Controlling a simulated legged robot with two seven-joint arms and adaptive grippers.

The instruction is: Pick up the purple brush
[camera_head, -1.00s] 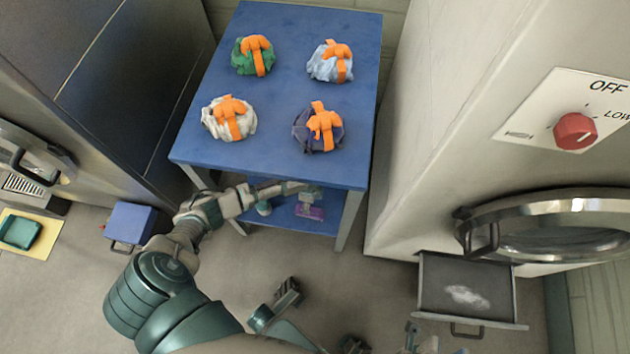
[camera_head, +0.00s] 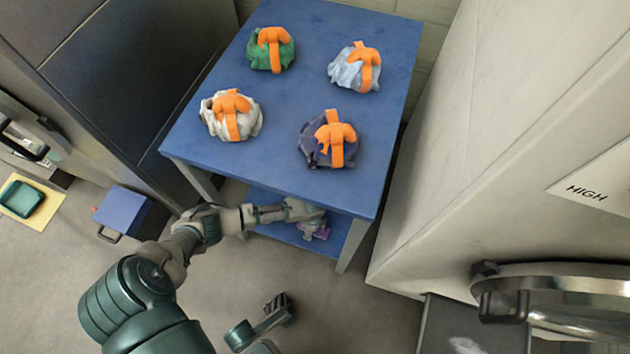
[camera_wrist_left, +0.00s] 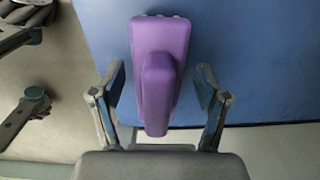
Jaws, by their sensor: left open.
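The purple brush (camera_wrist_left: 160,72) lies on the blue lower shelf of the table in the left wrist view, its raised handle between the two fingers. My left gripper (camera_wrist_left: 160,88) is open, one finger on each side of the brush, with gaps left and right. In the head view the brush (camera_head: 318,231) is partly hidden behind my left gripper (camera_head: 300,210), which reaches under the tabletop to the lower shelf.
The blue table (camera_head: 290,100) carries several tied cloth bundles with orange straps. Its tabletop overhangs the lower shelf (camera_head: 345,228), and its legs flank it. A blue box (camera_head: 123,210) is on the floor at left; a large machine (camera_head: 450,200) stands at right.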

